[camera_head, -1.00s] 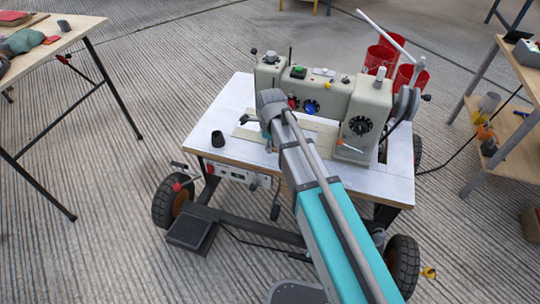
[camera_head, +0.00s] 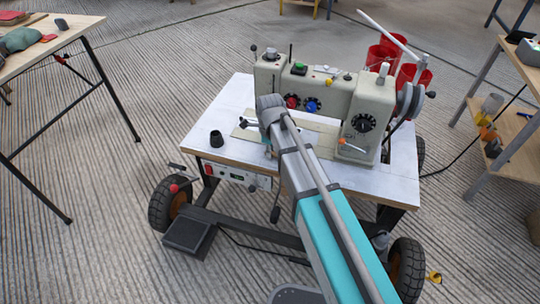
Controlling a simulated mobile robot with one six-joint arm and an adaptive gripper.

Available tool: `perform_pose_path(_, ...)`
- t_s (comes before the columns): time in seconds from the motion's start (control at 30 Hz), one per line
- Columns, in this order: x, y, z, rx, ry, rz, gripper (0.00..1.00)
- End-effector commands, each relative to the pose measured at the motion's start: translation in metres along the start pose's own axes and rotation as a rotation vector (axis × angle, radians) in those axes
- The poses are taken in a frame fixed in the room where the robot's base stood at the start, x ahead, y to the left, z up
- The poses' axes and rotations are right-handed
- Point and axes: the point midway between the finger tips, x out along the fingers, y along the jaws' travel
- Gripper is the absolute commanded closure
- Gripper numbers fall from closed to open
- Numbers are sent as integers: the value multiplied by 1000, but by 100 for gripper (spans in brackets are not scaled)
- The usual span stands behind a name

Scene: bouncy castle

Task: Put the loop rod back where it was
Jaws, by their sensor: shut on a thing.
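A beige sewing machine (camera_head: 372,105) stands on a white-topped wheeled table (camera_head: 205,130). My gripper (camera_head: 266,128) is at the far end of my arm, low over the table in front of the left part of the machine. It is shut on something. My wrist hides most of the fingers and the held thing, so I cannot make out the loop rod's shape or whether it touches the machine. A small dark rod-like piece (camera_head: 245,122) shows just left of my wrist; I cannot tell whether it belongs to the held thing.
A black cup-like piece (camera_head: 216,138) stands on the table's left part. Red containers (camera_head: 381,58) are behind the machine. A wooden workbench (camera_head: 62,35) is at left and a shelf (camera_head: 510,135) at right.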

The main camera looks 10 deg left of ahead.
Motion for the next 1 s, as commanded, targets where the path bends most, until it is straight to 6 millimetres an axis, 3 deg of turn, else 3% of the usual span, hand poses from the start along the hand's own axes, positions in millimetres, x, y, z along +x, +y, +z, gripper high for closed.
perform_pose_path(0.6,9,0,0,0,0,0,100)
perform_pose_path(0.63,9,0,0,0,0,0,74)
perform_pose_path(0.7,8,0,0,0,0,0,61)
perform_pose_path(1.0,8,0,0,0,0,0,61)
